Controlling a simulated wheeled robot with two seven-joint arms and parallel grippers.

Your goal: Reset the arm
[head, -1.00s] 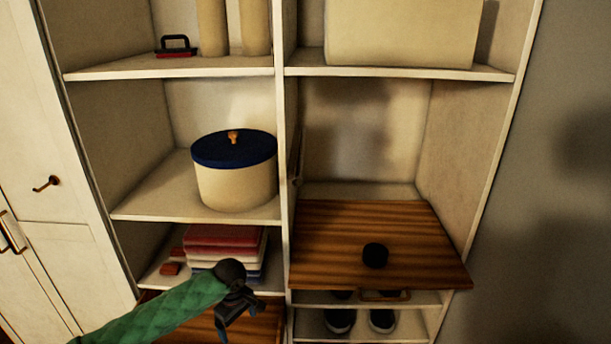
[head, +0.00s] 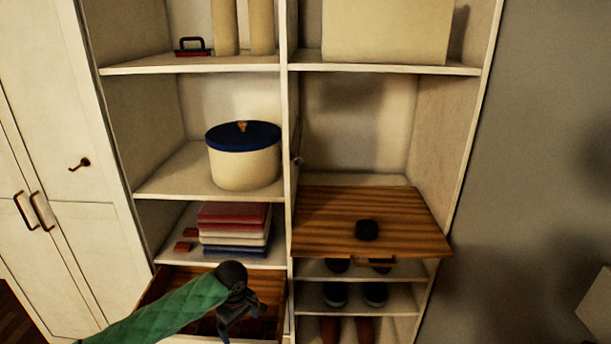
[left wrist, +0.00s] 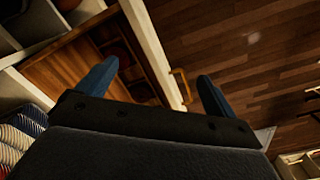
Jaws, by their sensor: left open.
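My left arm (head: 165,312), in a green sleeve, reaches in from the lower left in the head view. Its gripper (head: 237,322) hangs at the arm's end, in front of an open wooden drawer (head: 270,290). In the left wrist view the two blue fingers of my left gripper (left wrist: 157,88) stand wide apart with nothing between them. The drawer's inside and its front edge with a handle (left wrist: 182,85) show beyond the fingers. My right gripper is in neither view.
A shelf unit holds a pot with a blue lid (head: 243,160) and folded cloths (head: 233,228). A wooden board (head: 330,215) with a black round thing (head: 367,230) juts out at the right, above shelves of shoes (head: 375,293). White cupboard doors (head: 85,210) stand at the left.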

